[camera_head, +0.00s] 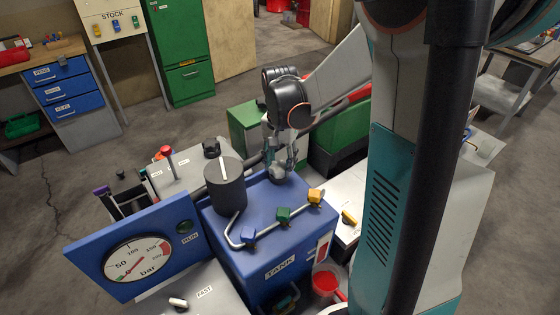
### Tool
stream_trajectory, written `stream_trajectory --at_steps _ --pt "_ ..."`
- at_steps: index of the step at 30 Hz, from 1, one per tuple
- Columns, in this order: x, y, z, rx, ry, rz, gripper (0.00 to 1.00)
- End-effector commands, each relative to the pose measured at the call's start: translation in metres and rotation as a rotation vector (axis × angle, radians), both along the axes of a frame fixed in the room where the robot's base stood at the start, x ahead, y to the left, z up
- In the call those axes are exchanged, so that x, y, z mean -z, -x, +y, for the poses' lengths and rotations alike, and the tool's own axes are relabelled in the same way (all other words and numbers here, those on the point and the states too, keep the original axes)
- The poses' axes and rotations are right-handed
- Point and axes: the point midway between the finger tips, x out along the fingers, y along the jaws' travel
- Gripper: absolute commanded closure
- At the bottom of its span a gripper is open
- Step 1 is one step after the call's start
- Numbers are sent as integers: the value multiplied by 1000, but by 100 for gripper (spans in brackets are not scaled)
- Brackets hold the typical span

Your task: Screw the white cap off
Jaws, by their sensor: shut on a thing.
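The blue tank (268,251), labelled TANK, stands in the middle of the camera_head view. My gripper (280,170) points down at the back part of the tank's top. Its fingers are shut on a small, pale, round thing (277,179) at the tank top, which looks like the white cap. The fingers hide most of it, and I cannot tell whether it is still seated on its neck.
A dark grey cylinder with a white mark (225,184) stands left of my gripper. A pipe with blue, green (283,214) and yellow valves runs along the tank's front. A gauge panel (138,249) is at front left. Green boxes (246,127) are behind.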

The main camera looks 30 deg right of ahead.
Motion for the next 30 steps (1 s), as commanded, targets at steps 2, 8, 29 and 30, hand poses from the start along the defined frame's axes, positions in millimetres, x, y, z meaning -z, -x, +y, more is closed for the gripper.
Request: stream_trajectory --at_steps 2,8,29,30 --pt "0 -1 1 -44 -1 -1 87" --pt "0 -2 2 -296 -1 -1 87" --pt "0 -4 5 -638 -1 -2 87" --pt "0 -4 5 -687 -1 -2 87"
